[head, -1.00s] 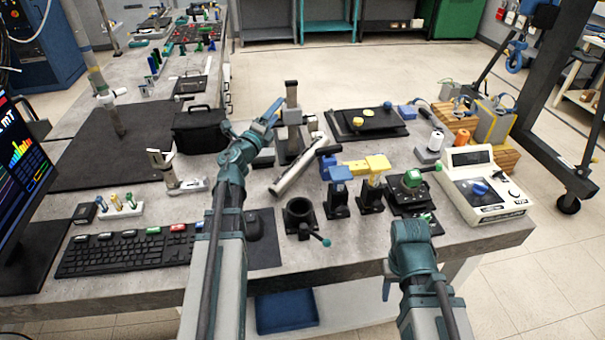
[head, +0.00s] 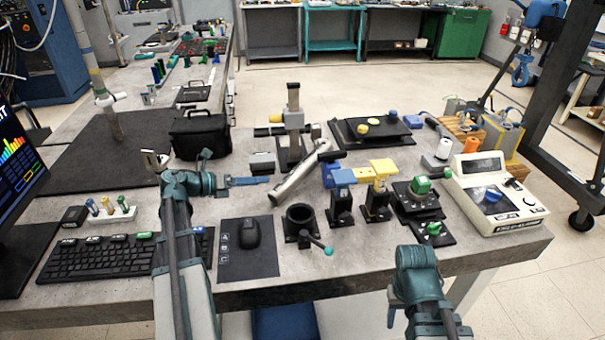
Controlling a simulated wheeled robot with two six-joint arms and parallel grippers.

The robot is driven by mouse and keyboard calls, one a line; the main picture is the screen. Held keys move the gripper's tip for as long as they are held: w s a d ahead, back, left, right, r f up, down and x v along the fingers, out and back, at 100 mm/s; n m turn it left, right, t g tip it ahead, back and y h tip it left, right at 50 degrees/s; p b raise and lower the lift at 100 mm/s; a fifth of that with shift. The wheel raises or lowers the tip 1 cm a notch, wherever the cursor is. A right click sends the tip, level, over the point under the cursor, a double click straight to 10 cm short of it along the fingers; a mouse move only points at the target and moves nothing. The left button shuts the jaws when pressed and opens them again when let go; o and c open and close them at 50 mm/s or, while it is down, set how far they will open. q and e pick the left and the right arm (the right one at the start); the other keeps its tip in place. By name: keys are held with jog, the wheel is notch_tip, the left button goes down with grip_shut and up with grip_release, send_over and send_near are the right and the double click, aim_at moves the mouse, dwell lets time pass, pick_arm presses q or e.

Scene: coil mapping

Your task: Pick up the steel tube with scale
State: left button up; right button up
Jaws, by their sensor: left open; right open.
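The steel tube (head: 297,177), a silver cylinder, lies slantwise near the middle of the bench, its near end to the lower left and its far end by the foot of an upright stand. Scale marks are too small to make out. My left gripper (head: 258,181) is open and empty, just left of the tube's near half, with a small visible gap between them. My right gripper (head: 392,304) is open and empty, low at the bench's front edge, far from the tube. Its fingers are partly hidden by its wrist.
The upright stand (head: 293,108) rises behind the tube. A black ring holder (head: 299,222) stands in front, and blue and yellow fixtures (head: 379,191) stand to the right. A black bag (head: 200,135) sits behind my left arm.

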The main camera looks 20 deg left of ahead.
aim_at(281, 182)
pick_arm(q)
jog(key=b+x, duration=0.1)
jog(key=x, duration=0.4)
jog(key=shift+w+d+f, duration=0.15)
jog(key=shift+w+d, duration=0.05)
jog(key=shift+w, duration=0.05)
jog(key=shift+f+b+x, duration=0.15)
jog(key=shift+b+x, duration=0.45)
jog(key=shift+x, duration=0.7)
jog(key=shift+f+b+x, duration=0.1)
jog(key=shift+b+x, duration=0.45)
jog(key=shift+x, duration=0.75)
jog(key=shift+s, duration=0.15)
grip_shut()
jog(key=shift+r, duration=0.1)
